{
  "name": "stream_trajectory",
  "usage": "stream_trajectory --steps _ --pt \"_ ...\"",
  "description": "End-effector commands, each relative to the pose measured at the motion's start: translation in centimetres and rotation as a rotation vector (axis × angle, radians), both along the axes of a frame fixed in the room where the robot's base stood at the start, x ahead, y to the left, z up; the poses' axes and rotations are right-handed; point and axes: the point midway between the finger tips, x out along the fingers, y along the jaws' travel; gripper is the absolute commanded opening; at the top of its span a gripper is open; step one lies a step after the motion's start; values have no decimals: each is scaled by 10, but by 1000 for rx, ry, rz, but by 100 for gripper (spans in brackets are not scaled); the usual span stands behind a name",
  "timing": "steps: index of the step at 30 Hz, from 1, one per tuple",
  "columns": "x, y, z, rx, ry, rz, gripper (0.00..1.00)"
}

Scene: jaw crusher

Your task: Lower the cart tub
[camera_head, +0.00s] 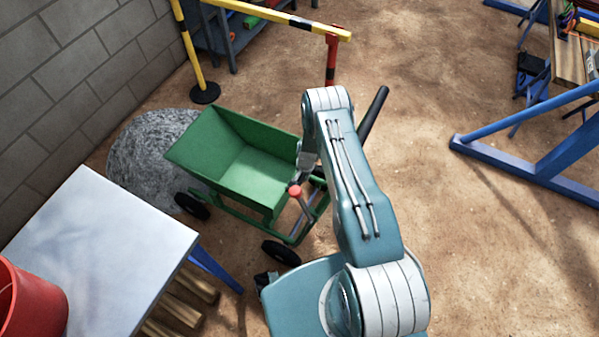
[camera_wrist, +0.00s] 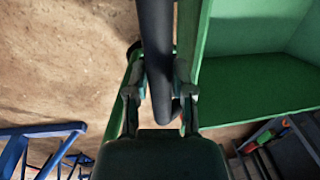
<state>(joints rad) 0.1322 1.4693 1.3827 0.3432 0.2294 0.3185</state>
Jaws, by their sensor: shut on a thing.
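The green cart tub (camera_head: 222,150) stands left of my arm in the head view, its open inside facing up. It looks tilted over the wheeled cart frame (camera_head: 290,236). In the wrist view the tub's green wall and inside (camera_wrist: 265,80) fill the right side. A dark round bar (camera_wrist: 155,40), likely the tub's handle, runs beside the tub. My gripper (camera_wrist: 160,95) is shut on this bar, one finger on each side. In the head view a black handle (camera_head: 374,112) sticks out behind my arm, which hides most of my gripper. A red-knobbed lever (camera_head: 296,191) stands at the cart's near side.
A white-topped table (camera_head: 105,240) with a red bucket (camera_head: 30,305) is near left. A yellow-black barrier (camera_head: 280,16) stands behind. Blue trestle legs (camera_head: 530,160) are at right. Sandy ground between is clear.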

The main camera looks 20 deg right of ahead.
Motion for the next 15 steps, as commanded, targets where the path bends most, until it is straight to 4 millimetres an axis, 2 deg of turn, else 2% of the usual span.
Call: stream_trajectory --steps 1,11,12,14,15 --pt "-13 -3 -9 4 25 -3 0" --pt "-15 -4 -10 6 29 -4 0" --pt "-15 -4 -10 6 29 -4 39" --pt "-15 -4 -10 6 29 -4 64" --pt "-14 -3 -10 6 29 -4 64"
